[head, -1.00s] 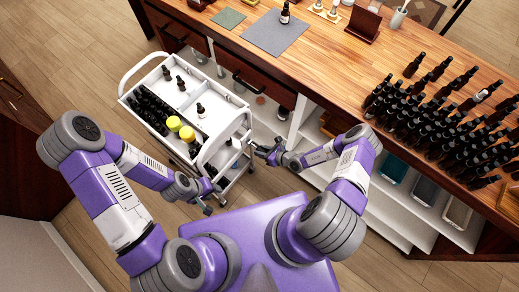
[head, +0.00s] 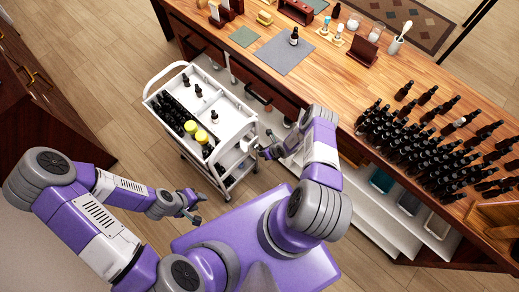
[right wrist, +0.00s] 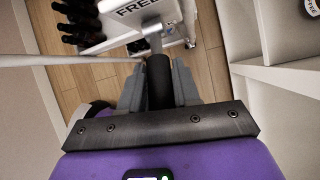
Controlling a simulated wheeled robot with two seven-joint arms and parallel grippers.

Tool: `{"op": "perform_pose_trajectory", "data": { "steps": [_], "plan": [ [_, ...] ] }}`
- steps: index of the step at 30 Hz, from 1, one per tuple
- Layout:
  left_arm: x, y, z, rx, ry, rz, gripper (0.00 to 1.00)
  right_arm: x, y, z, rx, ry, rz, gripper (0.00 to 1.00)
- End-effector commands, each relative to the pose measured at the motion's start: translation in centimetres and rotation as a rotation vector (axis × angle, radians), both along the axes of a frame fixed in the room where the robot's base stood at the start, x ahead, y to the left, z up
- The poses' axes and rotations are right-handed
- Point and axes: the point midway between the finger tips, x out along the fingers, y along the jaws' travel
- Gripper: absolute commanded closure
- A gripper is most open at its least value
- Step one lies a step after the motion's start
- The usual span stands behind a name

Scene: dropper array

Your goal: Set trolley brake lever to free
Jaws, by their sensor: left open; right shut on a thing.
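The white trolley (head: 228,127) stands beside the wooden counter in the head view, with black dropper bottles and two yellow-capped items in its top tray. In the right wrist view, the brake lever (right wrist: 157,78) has a metal arm and a black grip. It meets the trolley's end near a white plate (right wrist: 137,8) lettered FREE. My right gripper (right wrist: 159,88) is shut on the lever's black grip; in the head view it is at the trolley's near right side. My left gripper (head: 194,208) is open and empty, clear of the trolley's near end. Other plate markings are out of view.
The wooden counter (head: 330,85) runs along the right with many dark bottles (head: 420,140), a grey mat (head: 285,52) and small stands. Open white shelves (head: 400,215) lie below it. A dark drawer cabinet (head: 40,110) stands at left. Floor between cabinet and trolley is clear.

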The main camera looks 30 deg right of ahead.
Motion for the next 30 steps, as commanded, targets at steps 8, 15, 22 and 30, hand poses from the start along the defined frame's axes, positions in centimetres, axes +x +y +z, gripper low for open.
{"op": "perform_pose_trajectory", "data": {
  "steps": [8,15,22,30],
  "plan": [
    [-0.01,-0.01,0.47,0.000,0.000,0.000,0.57,-0.26,-0.62,0.11,-0.009,0.020,-0.015,1.00],
    [-0.01,-0.01,0.45,0.000,0.000,0.000,0.57,-0.20,-0.56,0.11,-0.009,0.020,-0.012,1.00],
    [-0.01,-0.01,0.45,0.000,0.000,0.000,0.57,-0.20,-0.53,0.11,-0.008,0.020,-0.011,0.47],
    [-0.01,0.00,0.55,0.000,0.000,0.000,0.57,-0.27,-0.52,0.30,-0.007,0.019,-0.011,0.47]
  ]
}}
